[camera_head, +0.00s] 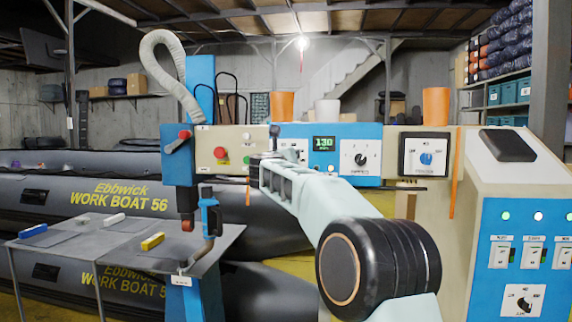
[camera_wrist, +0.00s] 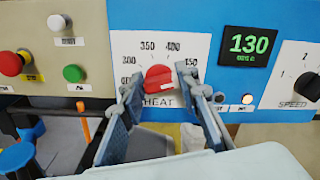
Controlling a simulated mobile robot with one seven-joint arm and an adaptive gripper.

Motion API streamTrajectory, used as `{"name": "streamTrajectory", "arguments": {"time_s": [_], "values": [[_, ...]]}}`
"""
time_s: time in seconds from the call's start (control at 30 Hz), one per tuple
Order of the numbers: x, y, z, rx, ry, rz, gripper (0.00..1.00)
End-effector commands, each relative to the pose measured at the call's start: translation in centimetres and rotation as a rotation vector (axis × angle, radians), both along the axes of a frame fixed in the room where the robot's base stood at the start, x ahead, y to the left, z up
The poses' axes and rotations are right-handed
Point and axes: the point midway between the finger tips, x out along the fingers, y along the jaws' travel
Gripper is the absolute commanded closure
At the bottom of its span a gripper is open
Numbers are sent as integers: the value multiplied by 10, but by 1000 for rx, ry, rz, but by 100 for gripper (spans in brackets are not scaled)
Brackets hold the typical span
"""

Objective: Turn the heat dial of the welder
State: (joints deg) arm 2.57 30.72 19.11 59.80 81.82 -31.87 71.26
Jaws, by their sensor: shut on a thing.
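The heat dial (camera_wrist: 158,76) is a red knob on a white plate marked with numbers from 300 to 450, with HEAT printed below, in the wrist view. A pale mark shows on the knob's lower right. My gripper (camera_wrist: 163,90) has one finger on each side of the knob and is shut on it. In the head view my gripper (camera_head: 268,158) is at the blue front panel of the welder (camera_head: 325,170), and hides the dial and most of its plate. The welder's display (camera_wrist: 249,45) reads 130 in green.
The black speed dial (camera_head: 361,160) is right of the heat dial. Red and green buttons (camera_head: 221,153) are on the beige panel to its left. A control cabinet (camera_head: 480,200) stands at right.

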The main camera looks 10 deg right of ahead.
Motion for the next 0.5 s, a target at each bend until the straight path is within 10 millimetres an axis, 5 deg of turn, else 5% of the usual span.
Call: {"name": "streamTrajectory", "arguments": {"time_s": [0.5], "values": [[-1, -3, 0, 367, -123, 0, 95]]}}
